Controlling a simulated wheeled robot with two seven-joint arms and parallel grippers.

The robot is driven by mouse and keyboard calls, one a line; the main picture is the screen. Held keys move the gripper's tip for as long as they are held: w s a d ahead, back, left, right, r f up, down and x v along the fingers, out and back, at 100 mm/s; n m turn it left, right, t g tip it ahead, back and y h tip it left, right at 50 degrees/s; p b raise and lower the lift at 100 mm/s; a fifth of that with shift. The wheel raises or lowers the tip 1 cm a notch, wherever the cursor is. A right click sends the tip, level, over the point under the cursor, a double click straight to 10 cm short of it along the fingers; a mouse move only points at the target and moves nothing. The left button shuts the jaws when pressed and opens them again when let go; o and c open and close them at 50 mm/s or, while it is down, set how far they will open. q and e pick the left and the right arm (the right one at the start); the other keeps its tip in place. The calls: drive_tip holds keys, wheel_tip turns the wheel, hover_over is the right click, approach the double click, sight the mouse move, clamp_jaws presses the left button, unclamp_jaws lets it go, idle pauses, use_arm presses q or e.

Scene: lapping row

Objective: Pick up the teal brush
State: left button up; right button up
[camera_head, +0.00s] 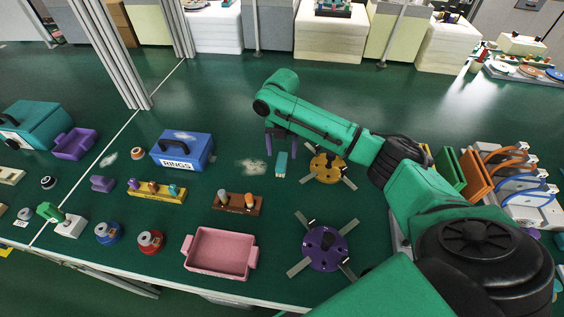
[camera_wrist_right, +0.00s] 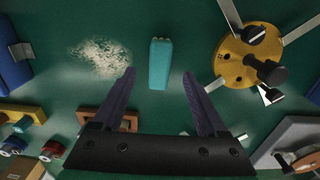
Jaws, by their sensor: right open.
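The teal brush (camera_head: 281,164) is a small block-like piece lying on the green table, between the blue RINGS box and the yellow disc. In the right wrist view the brush (camera_wrist_right: 159,62) stands out near the top middle, lengthwise to the jaws. My right gripper (camera_head: 280,147) is open and empty, above the table by the brush. In the wrist view its two purple fingers (camera_wrist_right: 158,77) point towards the brush, one to each side of its near end. Whether they have reached its height I cannot tell. My left gripper is not in view.
The yellow disc (camera_head: 328,166) with metal arms lies right of the brush, and the blue RINGS box (camera_head: 182,150) stands left. A pale powder patch (camera_head: 252,167) is close by. A brown peg block (camera_head: 237,204), pink tray (camera_head: 219,254) and purple disc (camera_head: 325,249) lie nearer.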

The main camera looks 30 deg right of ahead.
sight(282, 160)
wheel_tip(282, 160, down, 5)
drive_tip(key=shift+p, duration=0.35)
clamp_jaws()
drive_tip(key=shift+r, duration=0.1)
wheel_tip(282, 160, up, 20)
